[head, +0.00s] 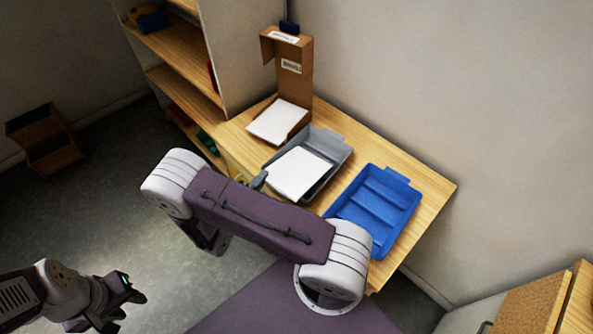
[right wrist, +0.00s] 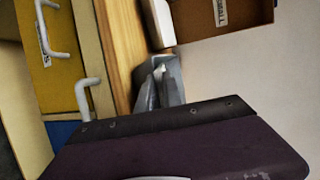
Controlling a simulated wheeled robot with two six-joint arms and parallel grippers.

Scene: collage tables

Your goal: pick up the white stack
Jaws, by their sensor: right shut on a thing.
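A white stack (head: 300,174) lies at a slant over the grey tray (head: 341,149) on the wooden table. My right gripper (head: 260,180) is at the left edge of this stack, partly hidden by my arm. In the right wrist view, the right gripper (right wrist: 160,88) is shut on a pale edge, which looks like the stack, beside the grey tray. A second white stack (head: 278,122) lies in the open cardboard box (head: 293,72). My left gripper (head: 128,294) hangs over the floor at lower left, away from the table; its jaw gap is unclear.
A blue tray (head: 375,209) with divisions stands right of the grey tray on the table. A shelf unit (head: 185,58) stands at the table's far left. Yellow drawer fronts with handles (right wrist: 62,50) show beside the table edge. A brown bin rack (head: 45,140) stands on the floor.

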